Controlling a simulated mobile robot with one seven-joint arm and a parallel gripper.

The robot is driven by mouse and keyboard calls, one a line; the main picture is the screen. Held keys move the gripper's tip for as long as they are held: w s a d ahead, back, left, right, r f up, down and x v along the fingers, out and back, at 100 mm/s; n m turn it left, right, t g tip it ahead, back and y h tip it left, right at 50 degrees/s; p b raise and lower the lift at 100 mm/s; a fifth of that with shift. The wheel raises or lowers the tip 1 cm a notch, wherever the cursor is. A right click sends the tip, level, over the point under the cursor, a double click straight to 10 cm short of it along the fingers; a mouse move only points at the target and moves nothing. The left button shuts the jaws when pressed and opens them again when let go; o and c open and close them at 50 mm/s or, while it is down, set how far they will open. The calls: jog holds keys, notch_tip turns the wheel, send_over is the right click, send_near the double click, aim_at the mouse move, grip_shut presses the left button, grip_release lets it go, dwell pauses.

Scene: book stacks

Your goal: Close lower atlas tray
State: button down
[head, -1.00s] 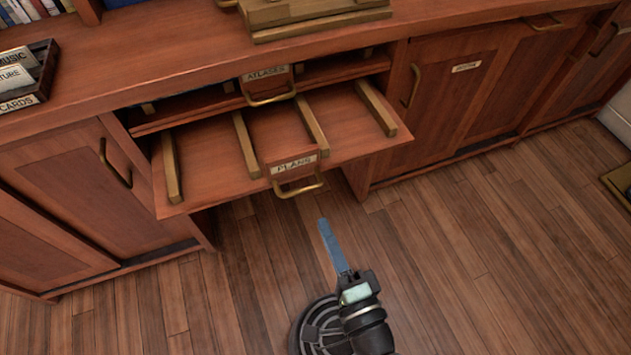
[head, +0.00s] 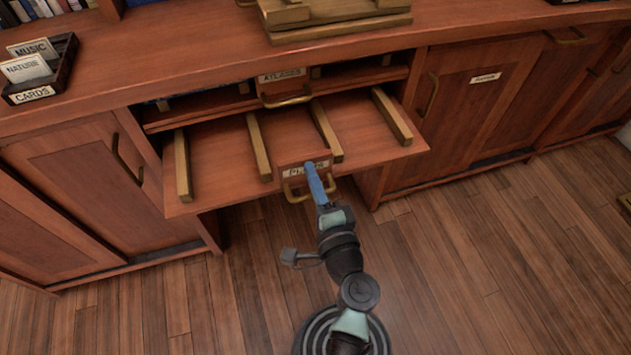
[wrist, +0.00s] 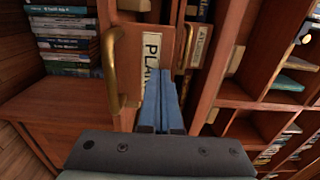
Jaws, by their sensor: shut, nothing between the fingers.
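The lower tray (head: 215,165) is pulled out of the cabinet, a wooden board with several raised wooden strips and no load on it. Its front plate bears a PLANS label, partly hidden by my gripper in the head view; the label (wrist: 152,50) also shows in the wrist view. A brass handle (head: 291,193) hangs on that plate. The upper tray (head: 283,80), labelled ATLASES, sits above and farther in. My gripper (head: 311,168) has its blue fingers shut and empty, with tips at the PLANS plate beside the handle. I cannot tell whether they touch it. The fingers (wrist: 165,95) point at the plate in the wrist view.
A wooden stand (head: 340,22) and a card box (head: 42,75) sit on the countertop above. Closed cabinet doors flank the tray bay on the left (head: 85,190) and right (head: 455,105). The wooden floor (head: 480,270) in front is clear.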

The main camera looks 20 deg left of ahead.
jog(key=b, duration=0.7)
send_over(291, 137)
jog(key=shift+s+d, duration=0.3)
jog(key=shift+s, duration=0.1)
jog(key=shift+w+a+r+b, duration=0.1)
jog(key=shift+w+a+b, duration=0.25)
jog(key=shift+w, duration=0.1)
jog(key=shift+r, duration=0.3)
